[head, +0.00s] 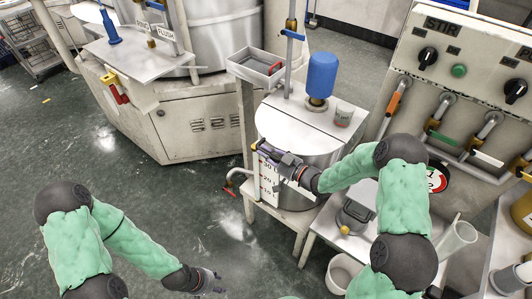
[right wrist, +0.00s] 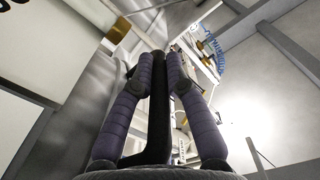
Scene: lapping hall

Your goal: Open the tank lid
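The tank (head: 313,181) is a pale round vessel with a marked level scale, right of centre in the head view. Its flat grey lid (head: 290,125) lies closed on top. My right gripper (head: 262,147) is at the lid's front left edge, above the scale. In the right wrist view its two purple fingers (right wrist: 165,62) stand close on both sides of a black bar (right wrist: 159,105), seemingly a handle, and look shut on it. Where the bar joins the lid is hidden. My left gripper (head: 217,281) is low over the floor, away from the tank; its finger opening is too small to judge.
A blue motor (head: 321,75) and a small cup (head: 344,114) stand on the tank's top behind the lid. A grey tray (head: 256,66) is at the back left. A control panel (head: 455,75) with knobs and valves rises at right.

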